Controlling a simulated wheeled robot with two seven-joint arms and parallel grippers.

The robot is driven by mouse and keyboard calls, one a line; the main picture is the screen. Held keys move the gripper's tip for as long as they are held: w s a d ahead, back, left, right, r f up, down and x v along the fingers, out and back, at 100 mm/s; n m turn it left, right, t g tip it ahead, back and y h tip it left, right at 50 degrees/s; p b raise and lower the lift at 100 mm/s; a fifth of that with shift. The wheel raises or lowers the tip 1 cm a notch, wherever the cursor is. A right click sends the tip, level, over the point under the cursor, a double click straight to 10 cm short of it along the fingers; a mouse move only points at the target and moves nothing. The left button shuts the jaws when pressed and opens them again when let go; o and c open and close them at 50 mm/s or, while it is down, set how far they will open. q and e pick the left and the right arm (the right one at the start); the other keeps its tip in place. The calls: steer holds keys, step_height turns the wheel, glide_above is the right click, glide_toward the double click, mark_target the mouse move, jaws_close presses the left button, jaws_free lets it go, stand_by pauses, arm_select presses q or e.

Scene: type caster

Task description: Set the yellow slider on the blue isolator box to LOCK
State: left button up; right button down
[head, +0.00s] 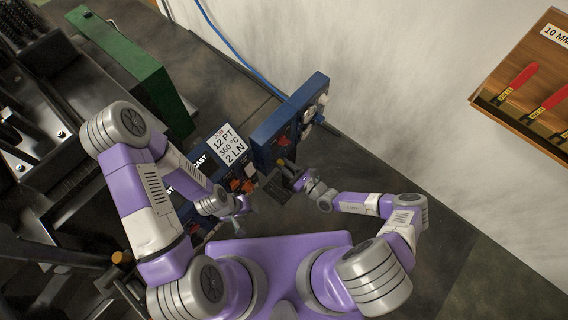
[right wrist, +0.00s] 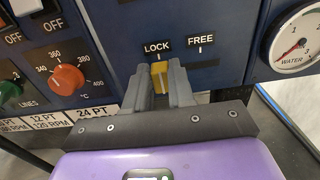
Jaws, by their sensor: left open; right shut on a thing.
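The blue isolator box (head: 265,146) stands against the wall side in the head view; its panel fills the upper part of the right wrist view (right wrist: 225,68). The yellow slider (right wrist: 159,76) sits directly below the LOCK label (right wrist: 157,47), to the left of the FREE label (right wrist: 200,40). My right gripper (right wrist: 162,85) is shut on the slider, one finger on each side of it. In the head view my right gripper (head: 286,170) is at the box's front. My left gripper (head: 242,206) is open and apart from the box, lower and to the left.
A water gauge (right wrist: 299,43) is right of the slider. An orange knob (right wrist: 67,79) and a green knob (right wrist: 9,91) are to its left. A white job card (head: 226,145) stands left of the box. Red-handled tools (head: 517,82) hang on a wooden board at right.

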steer(key=shift+s+a, duration=0.2)
steer(key=c, duration=1)
jaws_free()
steer(key=shift+o, duration=0.2)
steer(key=shift+d, duration=0.15)
steer(key=p+v, duration=0.1)
steer(key=v, duration=0.6)
steer(key=shift+s, duration=0.2)
